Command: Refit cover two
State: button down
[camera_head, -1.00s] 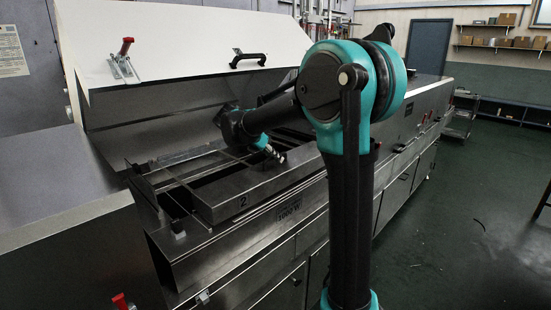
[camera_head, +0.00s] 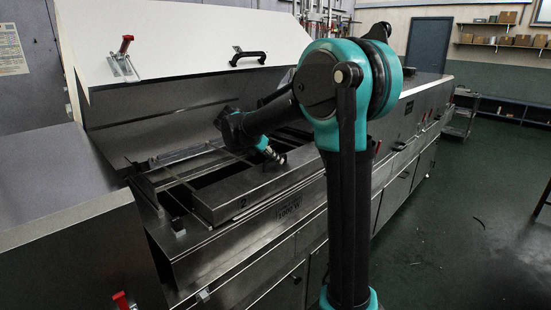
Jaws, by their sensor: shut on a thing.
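Cover two (camera_head: 262,186) is a long grey metal cover marked "2" on its front face. It lies along the front side of the open dryer (camera_head: 300,212), above the plate that reads "1000 W". My gripper (camera_head: 278,158) is at the cover's back upper edge, near its middle, and is shut on it. The fingertips are small and partly dark here. Whether the cover is fully seated or slightly raised, I cannot tell. Behind the cover, dark openings and thin cross rails show inside the dryer.
The dryer's white lid (camera_head: 190,45) stands open at the back, with a black handle (camera_head: 249,58) and a red-handled latch (camera_head: 125,45). Another red-handled latch (camera_head: 121,300) is at the lower left. My arm hides part of the dryer's right side. The floor (camera_head: 455,230) at right is mostly clear.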

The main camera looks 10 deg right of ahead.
jog(key=shift+f, duration=0.55)
jog(key=c, duration=1.5)
grip_release()
jog(key=shift+c, duration=0.2)
jog(key=shift+a, duration=0.1)
jog(key=v, duration=1.2)
jog(key=shift+d, duration=0.3)
